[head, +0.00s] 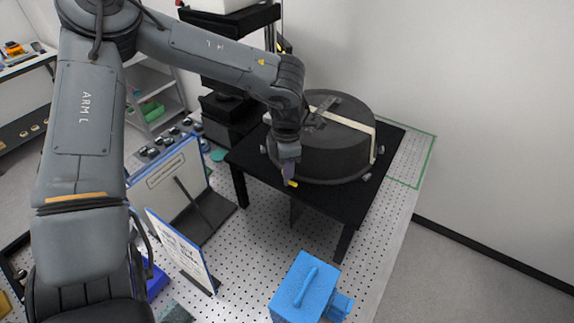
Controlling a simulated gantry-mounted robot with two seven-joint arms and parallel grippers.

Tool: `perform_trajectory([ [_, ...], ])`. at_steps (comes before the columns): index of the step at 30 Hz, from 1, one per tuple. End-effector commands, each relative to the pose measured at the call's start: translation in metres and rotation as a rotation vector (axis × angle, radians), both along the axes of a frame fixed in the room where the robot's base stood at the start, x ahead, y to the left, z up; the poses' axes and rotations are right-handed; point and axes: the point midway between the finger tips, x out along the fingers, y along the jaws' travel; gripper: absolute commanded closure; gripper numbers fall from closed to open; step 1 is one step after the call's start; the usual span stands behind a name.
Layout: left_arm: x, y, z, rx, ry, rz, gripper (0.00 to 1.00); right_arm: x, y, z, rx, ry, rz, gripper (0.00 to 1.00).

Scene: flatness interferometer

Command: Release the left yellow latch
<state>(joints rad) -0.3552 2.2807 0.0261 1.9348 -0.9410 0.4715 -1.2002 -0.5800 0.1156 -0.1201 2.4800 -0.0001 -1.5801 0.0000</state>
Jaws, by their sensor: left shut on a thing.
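A round dark grey drum-shaped unit (332,150) with a pale band over it sits on a black table (352,203). A small yellow latch (293,184) shows at the drum's near left side, low by its rim. My left gripper (289,178) is at this latch, pointing down, and is shut on it. The fingers and wrist hide most of the latch, so I cannot tell its angle. My right gripper is not in view.
A blue box with a handle (302,288) stands on the perforated bench (262,232) in front. Upright sign boards (182,250) stand at the left. A black stand (230,115) rises behind the arm. The bench's right side is clear.

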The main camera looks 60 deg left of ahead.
Motion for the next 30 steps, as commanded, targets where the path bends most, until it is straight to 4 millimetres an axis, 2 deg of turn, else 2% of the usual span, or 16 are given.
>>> perform_trajectory([
  [11,0.0,0.0,0.0,-0.001,0.001,-0.005,1.0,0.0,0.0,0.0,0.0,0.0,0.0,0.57],
  [12,0.0,0.0,0.0,-0.001,0.001,-0.005,0.7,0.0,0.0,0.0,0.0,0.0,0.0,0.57],
  [17,0.0,0.0,0.0,0.0,0.0,-0.004,0.47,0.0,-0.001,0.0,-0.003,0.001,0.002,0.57],
  [26,0.0,0.0,0.001,0.001,-0.001,-0.004,0.47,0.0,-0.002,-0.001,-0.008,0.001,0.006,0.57],
  [30,0.001,0.0,0.01,0.001,-0.003,-0.004,0.47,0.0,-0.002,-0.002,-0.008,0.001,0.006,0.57],
])
